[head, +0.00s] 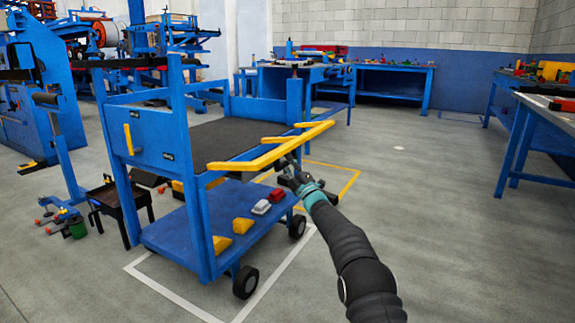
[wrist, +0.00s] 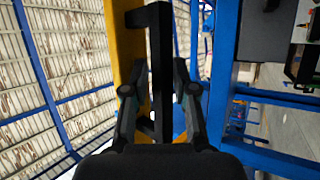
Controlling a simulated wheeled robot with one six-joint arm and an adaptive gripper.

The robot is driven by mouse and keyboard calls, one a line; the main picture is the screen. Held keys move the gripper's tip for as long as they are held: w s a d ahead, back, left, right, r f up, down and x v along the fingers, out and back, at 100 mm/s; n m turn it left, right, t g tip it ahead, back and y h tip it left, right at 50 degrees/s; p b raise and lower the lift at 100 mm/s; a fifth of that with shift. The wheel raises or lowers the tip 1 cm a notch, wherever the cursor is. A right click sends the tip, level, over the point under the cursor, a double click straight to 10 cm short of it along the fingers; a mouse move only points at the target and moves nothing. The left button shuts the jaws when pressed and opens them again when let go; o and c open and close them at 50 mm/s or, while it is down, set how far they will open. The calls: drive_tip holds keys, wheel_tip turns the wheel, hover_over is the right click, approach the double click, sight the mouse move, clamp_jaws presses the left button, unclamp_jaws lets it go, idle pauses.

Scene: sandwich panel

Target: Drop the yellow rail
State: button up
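The yellow rail (head: 262,156) runs along the near right side of the blue cart's upper deck, up and level, with several arms angling back to the deck. My gripper (head: 287,170) is at the rail's outer side, near its middle. In the wrist view the rail (wrist: 123,45) passes along the left, and a black bar (wrist: 161,55) stands between the two fingers of my gripper (wrist: 160,80). The fingers are spread on either side of the bar, with narrow gaps seeming to show. Their contact with the rail is hidden in the head view.
The blue cart (head: 160,140) has a dark upper deck (head: 230,137) and a lower shelf (head: 180,240) with yellow, red and white pieces. Blue workbenches (head: 400,68) stand at the back and right. The floor right of the cart is clear.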

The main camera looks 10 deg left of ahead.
drive_tip(key=shift+o, duration=0.7)
drive_tip(key=shift+d+r, duration=0.15)
drive_tip(key=shift+r, duration=0.05)
drive_tip(key=shift+s+a, duration=0.1)
drive_tip(key=shift+a, duration=0.15)
drive_tip(key=shift+d+f, duration=0.1)
drive_tip(key=shift+f, duration=0.05)
drive_tip(key=v, duration=1.2)
